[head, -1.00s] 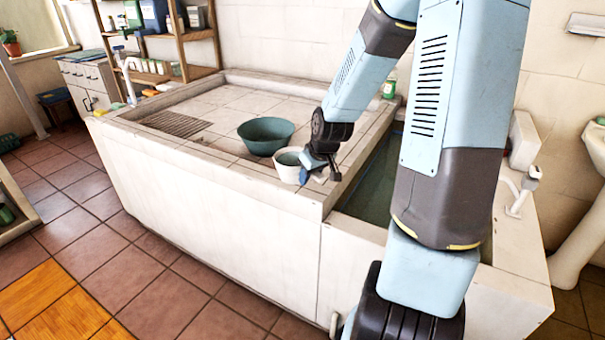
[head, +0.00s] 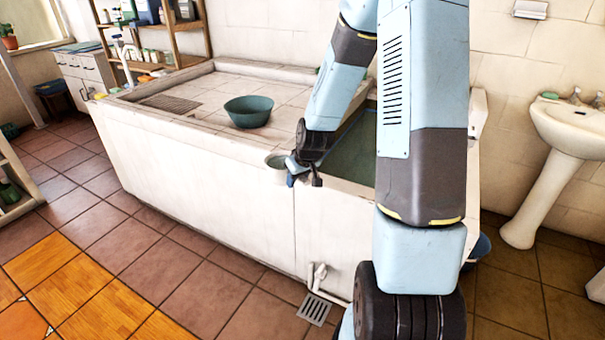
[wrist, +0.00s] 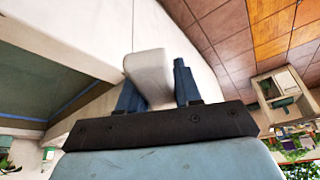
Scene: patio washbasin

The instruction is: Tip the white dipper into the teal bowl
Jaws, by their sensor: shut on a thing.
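The teal bowl (head: 248,112) stands upright on the tiled washbasin top in the head view, and its inside looks empty from here. The white dipper (head: 276,163) is at my gripper (head: 303,174), to the right of and nearer than the bowl, by the front edge of the washbasin. My gripper is shut on the dipper. In the wrist view a pale part of the dipper (wrist: 149,75) sits between the two blue fingers of my gripper (wrist: 157,85). The dipper looks roughly upright. My arm hides part of the basin behind it.
The water trough (head: 352,150) lies right of the gripper. A wooden shelf (head: 178,32) stands at the back left. A pedestal sink (head: 565,130) stands at right.

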